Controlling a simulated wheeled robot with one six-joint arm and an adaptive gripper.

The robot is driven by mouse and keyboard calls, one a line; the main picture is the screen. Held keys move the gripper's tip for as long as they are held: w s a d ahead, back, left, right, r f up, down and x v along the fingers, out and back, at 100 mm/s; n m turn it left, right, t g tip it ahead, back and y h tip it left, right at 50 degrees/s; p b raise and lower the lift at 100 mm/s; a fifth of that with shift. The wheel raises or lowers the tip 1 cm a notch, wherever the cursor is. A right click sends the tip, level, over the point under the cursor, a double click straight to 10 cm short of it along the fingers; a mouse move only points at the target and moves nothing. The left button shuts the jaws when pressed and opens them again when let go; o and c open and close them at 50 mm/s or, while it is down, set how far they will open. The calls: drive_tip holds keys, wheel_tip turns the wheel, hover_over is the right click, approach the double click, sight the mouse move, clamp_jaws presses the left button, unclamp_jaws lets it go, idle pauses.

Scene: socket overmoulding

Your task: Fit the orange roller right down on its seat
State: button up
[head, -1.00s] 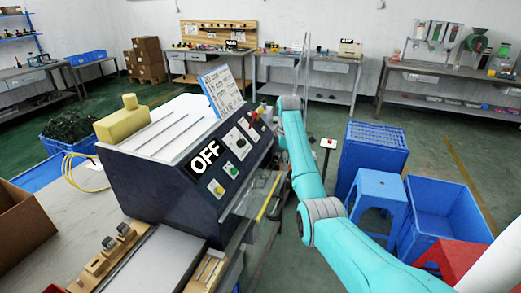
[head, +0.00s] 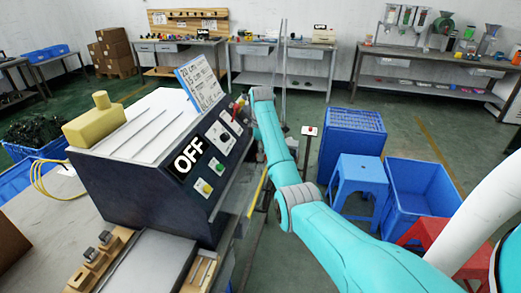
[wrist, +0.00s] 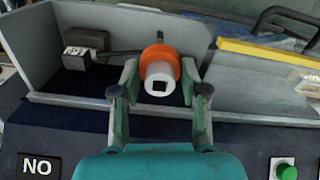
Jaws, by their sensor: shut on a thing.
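The orange roller (wrist: 159,57) shows in the wrist view as an orange ring around a white core with a dark square hole facing the camera. My gripper (wrist: 158,78) has a finger on each side of it and is shut on it. The roller is in front of a grey-walled, dark-floored recess; I cannot tell whether it touches anything there. A small grey block (wrist: 84,38) with a dark bar stands to its left. I cannot make out the seat clearly. In the head view my arm reaches past the machine's right side, and my gripper and the roller cannot be made out.
The dark machine (head: 150,190) with an OFF label and coloured buttons stands on the left table. A yellow bar (wrist: 265,53) lies right of the roller. A blue stool (head: 358,175), blue crates (head: 420,205) and a red stool (head: 437,232) stand right of my arm.

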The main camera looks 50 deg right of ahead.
drive_tip(key=shift+f, duration=2.3)
drive_tip(key=shift+f, duration=1.95)
drive_tip(key=o, duration=1.2)
drive_tip(key=shift+r, duration=0.1)
